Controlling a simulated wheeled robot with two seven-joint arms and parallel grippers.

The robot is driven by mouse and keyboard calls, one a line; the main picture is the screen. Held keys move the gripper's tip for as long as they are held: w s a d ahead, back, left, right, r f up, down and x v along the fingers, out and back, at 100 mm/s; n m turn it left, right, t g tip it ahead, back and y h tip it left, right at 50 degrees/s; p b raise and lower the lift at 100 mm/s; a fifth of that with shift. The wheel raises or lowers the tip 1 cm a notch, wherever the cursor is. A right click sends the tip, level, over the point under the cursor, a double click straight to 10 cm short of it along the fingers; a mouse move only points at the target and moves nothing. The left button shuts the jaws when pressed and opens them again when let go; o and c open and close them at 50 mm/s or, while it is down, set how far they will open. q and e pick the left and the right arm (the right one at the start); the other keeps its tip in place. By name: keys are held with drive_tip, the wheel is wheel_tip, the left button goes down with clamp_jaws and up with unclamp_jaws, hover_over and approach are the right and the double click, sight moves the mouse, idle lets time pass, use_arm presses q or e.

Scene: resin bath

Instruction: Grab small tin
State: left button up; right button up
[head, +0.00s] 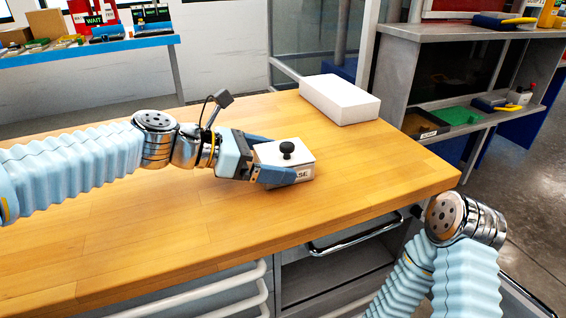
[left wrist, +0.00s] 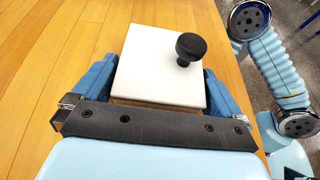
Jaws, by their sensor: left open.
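The small tin (head: 298,162) is a white box with a black knob on its lid. It stands upright on the wooden table, and dark lettering ending in "ASE" shows on its front, partly covered by a finger. In the left wrist view the tin (left wrist: 150,68) lies between the two blue fingers. My left gripper (head: 277,157) is open around the tin, one finger on its far side and one on its near side. In the left wrist view the left gripper (left wrist: 160,70) looks close to the tin's sides; I cannot tell whether it touches. My right gripper is out of view.
A white block (head: 340,98) lies at the table's back right. The wooden table (head: 150,245) is otherwise clear around the tin. A grey shelf unit (head: 440,75) with trays stands beyond the right end. A blue-edged bench (head: 90,48) with small items is at the back left.

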use_arm(q)
drive_tip(key=x, duration=0.2)
drive_tip(key=shift+d+f, duration=0.1)
drive_tip(key=shift+d, duration=0.25)
drive_tip(key=c, duration=1.7)
drive_tip(key=shift+w, duration=0.1)
